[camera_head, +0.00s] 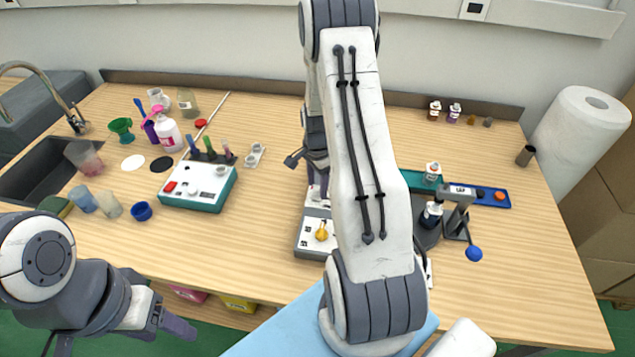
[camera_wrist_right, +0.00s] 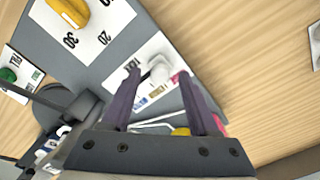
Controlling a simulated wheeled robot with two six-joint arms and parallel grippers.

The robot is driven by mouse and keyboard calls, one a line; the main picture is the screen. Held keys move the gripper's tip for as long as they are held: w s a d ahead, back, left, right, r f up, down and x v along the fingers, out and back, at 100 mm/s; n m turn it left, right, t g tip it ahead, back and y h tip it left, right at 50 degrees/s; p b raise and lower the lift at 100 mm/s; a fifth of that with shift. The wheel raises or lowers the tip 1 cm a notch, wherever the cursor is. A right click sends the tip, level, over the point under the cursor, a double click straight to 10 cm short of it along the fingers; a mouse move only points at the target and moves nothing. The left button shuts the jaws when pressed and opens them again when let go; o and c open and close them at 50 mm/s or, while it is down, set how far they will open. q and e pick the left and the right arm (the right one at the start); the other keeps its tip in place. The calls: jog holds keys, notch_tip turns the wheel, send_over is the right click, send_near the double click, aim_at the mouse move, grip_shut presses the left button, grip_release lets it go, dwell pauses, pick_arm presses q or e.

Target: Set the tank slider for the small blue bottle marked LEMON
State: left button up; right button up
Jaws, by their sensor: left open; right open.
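A grey panel (camera_wrist_right: 105,58) with white plates fills the middle of the right wrist view. A white knob (camera_wrist_right: 160,72), which looks like the slider handle, stands on a plate with small coloured labels. My right gripper (camera_wrist_right: 162,84) is open, its fingers on either side of the knob; I cannot tell whether they touch it. A yellow dial (camera_wrist_right: 70,12) marked 20 and 30 is on the panel; the dial also shows in the head view (camera_head: 321,231). My left gripper (camera_head: 172,324) is open and empty, low at front left.
My right arm hides much of the table's middle. A teal-sided box (camera_head: 207,202) with test tubes, cups and bottles stand at left. A teal and blue strip (camera_head: 488,198) and a blue-balled lever (camera_head: 474,254) lie right.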

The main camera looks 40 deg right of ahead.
jog(key=shift+f, duration=0.2)
jog(key=shift+c, duration=0.3)
grip_shut()
dwell(1.1)
